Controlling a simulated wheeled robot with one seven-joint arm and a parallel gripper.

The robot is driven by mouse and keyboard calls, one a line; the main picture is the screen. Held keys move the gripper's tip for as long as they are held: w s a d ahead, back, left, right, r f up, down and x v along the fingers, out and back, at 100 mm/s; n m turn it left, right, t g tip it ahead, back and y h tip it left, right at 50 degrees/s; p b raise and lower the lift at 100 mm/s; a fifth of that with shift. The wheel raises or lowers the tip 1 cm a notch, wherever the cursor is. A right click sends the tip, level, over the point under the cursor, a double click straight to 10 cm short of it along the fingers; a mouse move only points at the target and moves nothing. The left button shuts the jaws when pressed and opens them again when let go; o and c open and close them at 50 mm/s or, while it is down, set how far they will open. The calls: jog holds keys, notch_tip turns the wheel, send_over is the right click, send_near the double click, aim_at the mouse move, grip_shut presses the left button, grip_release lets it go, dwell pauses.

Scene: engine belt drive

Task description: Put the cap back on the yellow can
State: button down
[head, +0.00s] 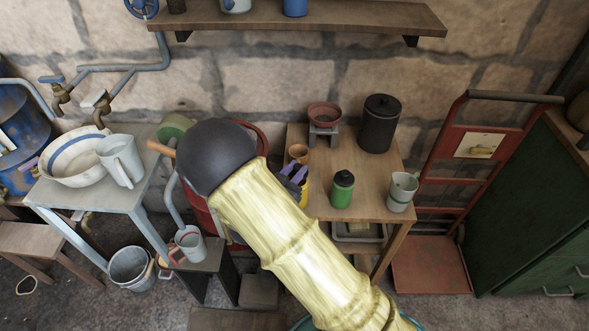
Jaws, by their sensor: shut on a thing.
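The yellow can (305,193) stands on the wooden table, mostly hidden behind my arm; only a narrow strip of its right side shows. My gripper (294,173), with purple fingers, is at the top of the can in this view. It is shut on a small dark thing that looks like the cap, but the arm hides most of it. I cannot tell whether the cap touches the can.
A red hand truck (440,170) stands right.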

jog(key=shift+f, duration=0.65)
jog(key=shift+f+b, duration=0.7)
dwell(1.2)
jog(key=c, duration=1.2)
grip_release()
jog(key=shift+s+a, duration=0.1)
jog(key=shift+s, duration=0.05)
jog(key=v, duration=1.7)
jog(key=shift+s+b, duration=0.1)
jog(key=shift+b, duration=0.25)
